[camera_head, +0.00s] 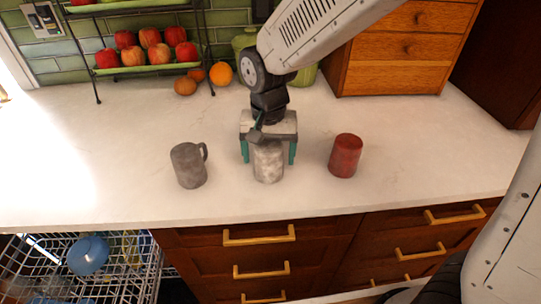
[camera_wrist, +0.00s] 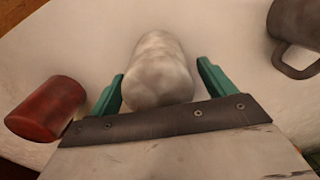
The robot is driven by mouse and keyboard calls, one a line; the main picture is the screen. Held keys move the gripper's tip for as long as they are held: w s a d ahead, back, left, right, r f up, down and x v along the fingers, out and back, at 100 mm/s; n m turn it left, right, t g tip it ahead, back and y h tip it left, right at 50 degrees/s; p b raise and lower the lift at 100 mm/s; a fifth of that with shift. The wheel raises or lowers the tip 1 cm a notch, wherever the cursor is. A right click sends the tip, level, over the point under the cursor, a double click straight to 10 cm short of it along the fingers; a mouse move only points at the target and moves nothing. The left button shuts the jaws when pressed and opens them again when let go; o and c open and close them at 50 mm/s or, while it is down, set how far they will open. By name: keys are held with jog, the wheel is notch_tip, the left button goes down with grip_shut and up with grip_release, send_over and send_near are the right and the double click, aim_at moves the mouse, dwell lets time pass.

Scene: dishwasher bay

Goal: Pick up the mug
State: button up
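A grey mug (camera_head: 188,165) with a handle on its right side stands upright on the counter, left of my gripper. Part of it, with the handle, shows at the upper right of the wrist view (camera_wrist: 296,28). My gripper (camera_head: 268,153) points down over a mottled white cylinder (camera_head: 268,165), with one teal finger on each side of it. In the wrist view the fingers of my gripper (camera_wrist: 160,85) are spread, with the white cylinder (camera_wrist: 158,70) between them. A gap shows at the right finger; I cannot tell whether the left one touches.
A red can-like cylinder (camera_head: 345,156) stands right of my gripper. A fruit rack (camera_head: 150,68) and a wooden drawer box (camera_head: 395,55) stand at the back. An open dishwasher rack (camera_head: 130,270) with a blue bowl (camera_head: 88,255) lies below the counter's front left. The counter front (camera_head: 110,200) is clear.

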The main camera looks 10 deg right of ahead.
jog(key=c, duration=0.9)
jog(key=shift+r, duration=0.1)
